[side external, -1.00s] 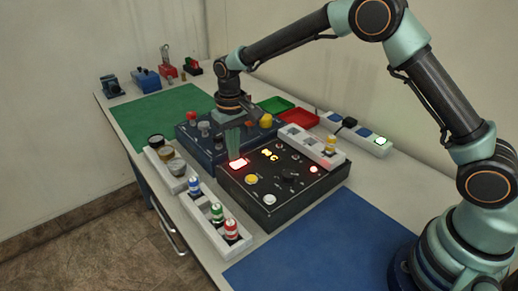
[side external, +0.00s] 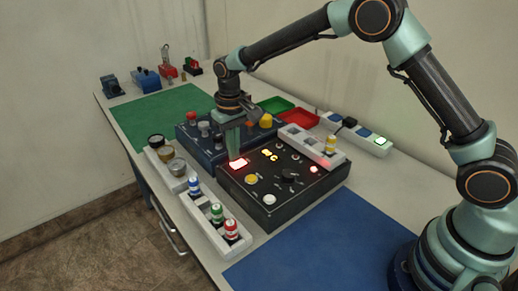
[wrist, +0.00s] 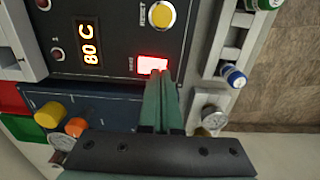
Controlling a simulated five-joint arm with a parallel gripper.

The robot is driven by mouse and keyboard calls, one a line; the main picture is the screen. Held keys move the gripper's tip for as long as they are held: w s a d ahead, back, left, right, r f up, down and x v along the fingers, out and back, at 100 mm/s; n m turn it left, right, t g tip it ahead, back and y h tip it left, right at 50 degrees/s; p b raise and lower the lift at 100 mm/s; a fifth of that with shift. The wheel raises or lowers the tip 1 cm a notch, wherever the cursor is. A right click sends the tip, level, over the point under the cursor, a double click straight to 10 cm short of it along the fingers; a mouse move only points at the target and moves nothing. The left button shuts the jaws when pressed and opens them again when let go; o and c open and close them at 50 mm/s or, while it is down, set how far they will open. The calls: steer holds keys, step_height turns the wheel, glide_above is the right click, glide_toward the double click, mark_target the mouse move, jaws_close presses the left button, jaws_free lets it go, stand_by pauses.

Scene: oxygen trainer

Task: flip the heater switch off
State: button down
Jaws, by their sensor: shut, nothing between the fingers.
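The heater switch (side external: 238,164) is a lit red-white rocker on the sloped top of the black control box (side external: 290,205), at its back left corner. It glows in the wrist view (wrist: 152,65) too, beside the yellow reset button (wrist: 162,15). My gripper (side external: 234,155) points down over that corner, with its green fingers together and nothing between them. In the wrist view the fingertips (wrist: 160,76) overlap the lower edge of the lit switch. I cannot tell whether they touch it. The orange display (wrist: 91,43) on the box reads 80 C.
A blue control box (side external: 187,137) with knobs stands right behind the black box. White racks (side external: 240,238) with small bottles stand along the front left, and another rack (side external: 300,140) lies across the box's back right. The blue mat (side external: 310,245) is clear.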

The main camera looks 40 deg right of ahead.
steer(key=shift+f, duration=0.95)
stand_by(0.5)
steer(key=shift+r, duration=3.55)
steer(key=shift+r, duration=0.1)
step_height(320, 180, up, 7)
steer(key=t, duration=0.1)
glide_above(235, 164)
steer(key=s+d, duration=0.3)
steer(key=d, duration=0.1)
steer(key=s+d+r+t, duration=0.2)
steer(key=s+d+r, duration=0.1)
steer(key=s, duration=0.2)
steer(key=s+d+r+t, duration=0.1)
steer(key=s+d+r, duration=0.2)
steer(key=s, duration=0.3)
steer(key=s+d+f+t, duration=0.1)
steer(key=s+d+f, duration=0.1)
steer(key=s, duration=0.5)
steer(key=shift+d+t, duration=0.15)
steer(key=shift+t, duration=0.15)
